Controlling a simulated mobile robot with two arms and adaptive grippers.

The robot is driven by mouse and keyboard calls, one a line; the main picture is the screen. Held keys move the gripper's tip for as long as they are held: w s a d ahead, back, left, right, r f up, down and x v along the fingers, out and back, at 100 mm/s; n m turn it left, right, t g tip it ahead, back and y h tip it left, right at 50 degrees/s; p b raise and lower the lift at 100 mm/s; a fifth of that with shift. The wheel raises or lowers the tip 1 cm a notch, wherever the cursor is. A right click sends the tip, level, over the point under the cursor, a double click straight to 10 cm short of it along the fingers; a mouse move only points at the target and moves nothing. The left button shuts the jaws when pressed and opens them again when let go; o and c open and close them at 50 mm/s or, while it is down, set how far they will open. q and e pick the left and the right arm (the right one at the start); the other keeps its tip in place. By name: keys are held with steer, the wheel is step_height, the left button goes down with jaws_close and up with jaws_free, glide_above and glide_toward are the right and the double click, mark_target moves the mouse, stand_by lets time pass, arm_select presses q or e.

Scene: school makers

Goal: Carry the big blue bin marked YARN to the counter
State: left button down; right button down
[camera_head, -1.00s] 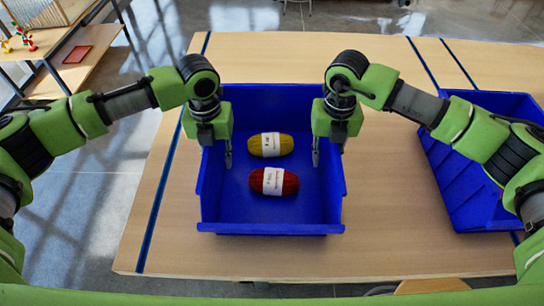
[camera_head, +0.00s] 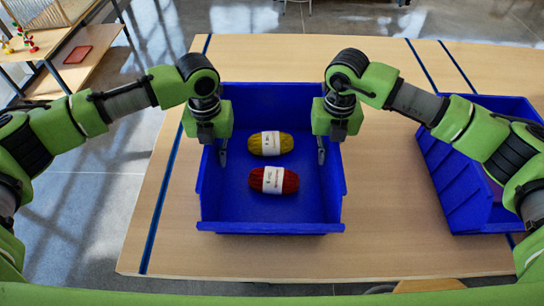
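The big blue bin (camera_head: 270,228) stands on the wooden table in front of me, between my arms. No YARN marking is visible on it. A yellow yarn skein (camera_head: 271,143) and a red one (camera_head: 273,180) lie inside. My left gripper (camera_head: 212,150) points down over the left side wall, and my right gripper (camera_head: 331,148) points down over the right side wall. One finger of each shows inside the bin, seemingly a little off the wall. The outer fingers are hidden. The bin rests on the table.
A second blue bin (camera_head: 470,200) stands on the right of the table (camera_head: 390,215), partly behind my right arm. A wooden shelf with a red tray (camera_head: 77,54) is at the far left. Bare tabletop lies between the bins.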

mark_target(328, 148)
steer(key=shift+r+p, duration=1.25)
steer(key=shift+r, duration=0.4)
